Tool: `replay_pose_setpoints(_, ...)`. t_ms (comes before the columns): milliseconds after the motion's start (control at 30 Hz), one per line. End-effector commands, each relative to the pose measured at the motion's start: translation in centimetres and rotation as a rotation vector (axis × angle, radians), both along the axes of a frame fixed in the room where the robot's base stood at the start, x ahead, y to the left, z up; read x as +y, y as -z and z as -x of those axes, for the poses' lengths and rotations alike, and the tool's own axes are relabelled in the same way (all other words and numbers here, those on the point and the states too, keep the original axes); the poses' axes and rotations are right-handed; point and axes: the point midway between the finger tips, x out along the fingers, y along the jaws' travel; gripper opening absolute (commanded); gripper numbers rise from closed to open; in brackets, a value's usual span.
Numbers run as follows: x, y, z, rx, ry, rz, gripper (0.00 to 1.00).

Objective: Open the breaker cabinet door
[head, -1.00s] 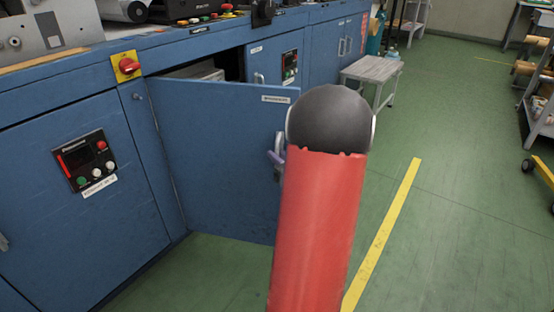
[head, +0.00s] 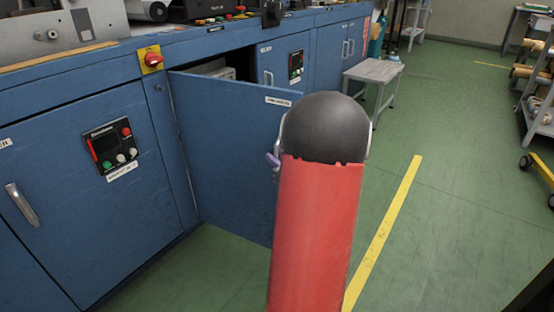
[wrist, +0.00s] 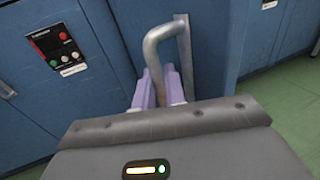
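The breaker cabinet door (head: 235,150), a blue panel with a small white label near its top edge, stands swung out from the blue cabinet row. A dark opening shows above and behind it. Its grey bent-bar handle (wrist: 165,35) shows in the wrist view. My gripper (wrist: 159,88) has its two lavender fingers on either side of the handle bar, close against it, and looks shut on it. In the head view my red arm hides most of the gripper and handle; only a bit of a lavender finger shows at the door's outer edge.
A red knob on a yellow plate (head: 151,60) is beside the hinge side. A closed cabinet with a control panel (head: 110,147) stands at left. A grey stool (head: 373,73) stands beyond the door. Green floor (head: 440,230) with a yellow line is clear at right.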

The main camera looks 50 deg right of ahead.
Motion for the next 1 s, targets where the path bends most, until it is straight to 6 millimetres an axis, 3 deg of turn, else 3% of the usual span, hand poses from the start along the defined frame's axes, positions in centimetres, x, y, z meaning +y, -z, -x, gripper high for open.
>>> replay_pose_setpoints(33, 0.2, -0.1, -0.2, -0.002, -0.008, 0.001, 0.18)
replay_pose_setpoints(100, 0.2, -0.1, -0.2, -0.002, -0.007, 0.001, 0.27)
replay_pose_setpoints(433, 0.1, 0.0, 0.3, -0.001, -0.002, 0.000, 0.27)
replay_pose_setpoints(800, 1.1, -0.1, 5.9, -0.001, -0.001, 0.000, 0.27)
replay_pose_setpoints(1000, 1.4, 0.0, 7.4, -0.001, -0.005, 0.000, 0.27)
